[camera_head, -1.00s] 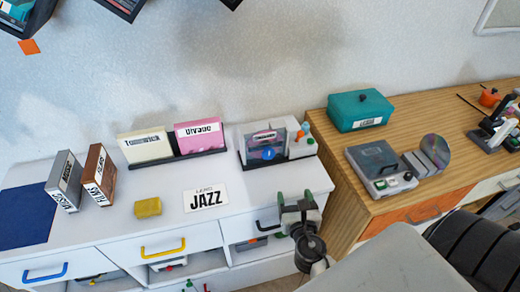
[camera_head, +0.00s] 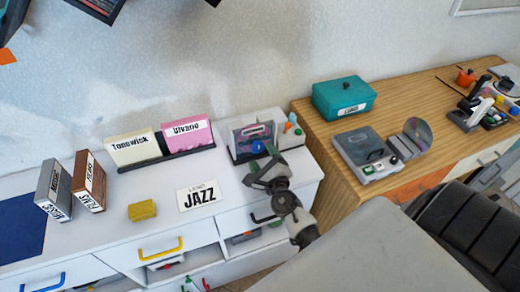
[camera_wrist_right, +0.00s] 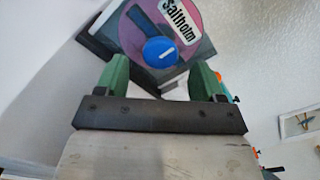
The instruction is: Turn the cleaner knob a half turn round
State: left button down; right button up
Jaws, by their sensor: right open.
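The cleaner (camera_head: 243,146) is a dark-based unit at the right end of the white cabinet top, with a disc standing in it. Its round blue knob (camera_head: 257,147) faces front. In the right wrist view the blue knob (camera_wrist_right: 161,51) bears a white line and sits in front of a purple disc (camera_wrist_right: 185,22) labelled "Saltholm". My right gripper (camera_head: 265,172) is open and empty, just in front of and below the knob. In the wrist view its two green fingers (camera_wrist_right: 160,76) stand apart, with the knob centred beyond the gap; contact does not show. My left gripper is not in view.
Small coloured bottles (camera_head: 291,124) stand right of the cleaner. A pink case (camera_head: 187,134) and a cream case (camera_head: 134,149) stand to its left. A JAZZ card (camera_head: 198,194) and yellow sponge (camera_head: 142,210) lie in front. A teal box (camera_head: 343,97) is on the wooden cabinet.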

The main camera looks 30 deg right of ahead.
aim_at(257, 146)
jog(key=shift+x, duration=1.45)
jog(key=shift+c, duration=0.3)
jog(key=c, duration=0.9)
